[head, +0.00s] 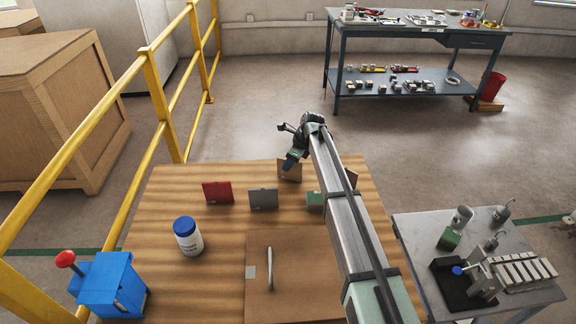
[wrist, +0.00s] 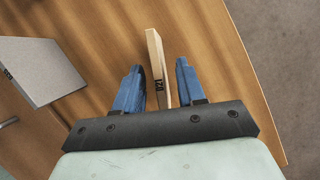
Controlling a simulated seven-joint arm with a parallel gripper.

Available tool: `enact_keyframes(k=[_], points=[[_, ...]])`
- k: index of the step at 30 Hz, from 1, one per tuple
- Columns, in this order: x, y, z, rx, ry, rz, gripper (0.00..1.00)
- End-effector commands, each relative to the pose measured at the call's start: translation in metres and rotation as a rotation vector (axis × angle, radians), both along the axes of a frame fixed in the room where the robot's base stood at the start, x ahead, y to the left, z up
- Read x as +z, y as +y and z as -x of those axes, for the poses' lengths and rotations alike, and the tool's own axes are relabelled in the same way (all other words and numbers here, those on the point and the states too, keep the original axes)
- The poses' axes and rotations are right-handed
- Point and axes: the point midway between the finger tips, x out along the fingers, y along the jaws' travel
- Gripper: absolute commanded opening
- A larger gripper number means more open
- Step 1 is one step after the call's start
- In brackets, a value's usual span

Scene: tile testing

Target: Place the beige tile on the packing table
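The beige tile (head: 290,171) stands on edge near the far edge of the wooden table, partly hidden by my gripper (head: 292,160) in the head view. In the wrist view the tile (wrist: 155,58) is a thin pale slab with dark marking on its edge. It lies between the two blue fingers of my gripper (wrist: 159,66), with a gap on both sides. The gripper is open around it, and the tile's foot is on the wood. No label shows which table is the packing table.
A grey tile (head: 263,199), red tile (head: 217,192) and green tile (head: 315,201) stand nearby; another tile (head: 351,176) is partly behind my arm. A jar (head: 188,237) stands left. A grey side table (head: 408,228) and a back workbench (head: 393,25) hold other items. A yellow railing (head: 155,85) runs left.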

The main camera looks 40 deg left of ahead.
Motion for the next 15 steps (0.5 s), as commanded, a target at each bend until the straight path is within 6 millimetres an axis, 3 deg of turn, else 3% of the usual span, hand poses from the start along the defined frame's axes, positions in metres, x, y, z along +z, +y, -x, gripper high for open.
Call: enact_keyframes(k=[9, 15], points=[[0.056, -0.022, -0.009, -0.001, -0.002, -0.001, 0.39], [0.081, -0.031, -0.013, 0.0, -0.001, 0.0, 0.39]])
